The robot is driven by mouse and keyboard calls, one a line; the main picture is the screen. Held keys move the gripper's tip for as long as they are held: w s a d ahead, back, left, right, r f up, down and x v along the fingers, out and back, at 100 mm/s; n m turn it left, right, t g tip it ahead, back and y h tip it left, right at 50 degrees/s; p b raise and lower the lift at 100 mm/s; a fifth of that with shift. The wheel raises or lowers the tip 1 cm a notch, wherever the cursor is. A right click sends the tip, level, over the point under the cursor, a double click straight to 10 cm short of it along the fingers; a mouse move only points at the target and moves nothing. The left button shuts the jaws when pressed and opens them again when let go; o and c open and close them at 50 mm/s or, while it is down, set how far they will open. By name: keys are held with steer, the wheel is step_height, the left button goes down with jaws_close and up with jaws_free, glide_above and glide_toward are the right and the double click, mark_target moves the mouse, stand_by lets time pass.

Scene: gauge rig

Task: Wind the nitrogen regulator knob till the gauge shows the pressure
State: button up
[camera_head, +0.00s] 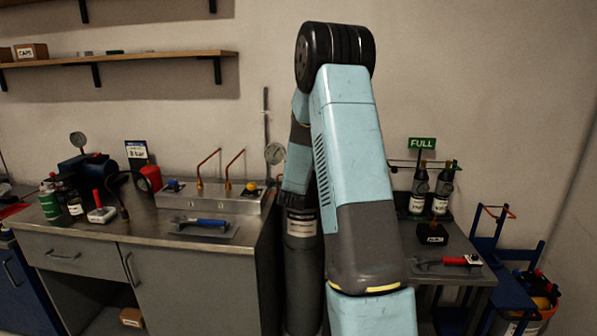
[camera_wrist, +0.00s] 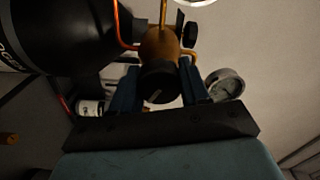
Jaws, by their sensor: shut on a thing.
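In the wrist view the black regulator knob (camera_wrist: 158,84) sits at the front of a brass regulator body (camera_wrist: 160,47). The two blue fingers of my gripper (camera_wrist: 160,96) are shut on the knob, one on each side. A round gauge (camera_wrist: 224,84) is just right of the fingers, seen at a slant; its reading cannot be made out. A dark gas cylinder (camera_head: 302,262) stands partly behind my arm. My gripper and the knob are hidden there.
A side table (camera_head: 450,272) with bottles (camera_head: 420,190) is on the right. A large black cylinder (camera_wrist: 60,40) is close left in the wrist view.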

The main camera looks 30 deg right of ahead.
stand_by(0.3)
steer(key=o, duration=1.1)
steer(key=shift+c, duration=0.2)
steer(key=shift+s, duration=0.15)
steer(key=v, duration=1.3)
steer(key=shift+s+a, duration=0.2)
steer(key=shift+f, duration=0.1)
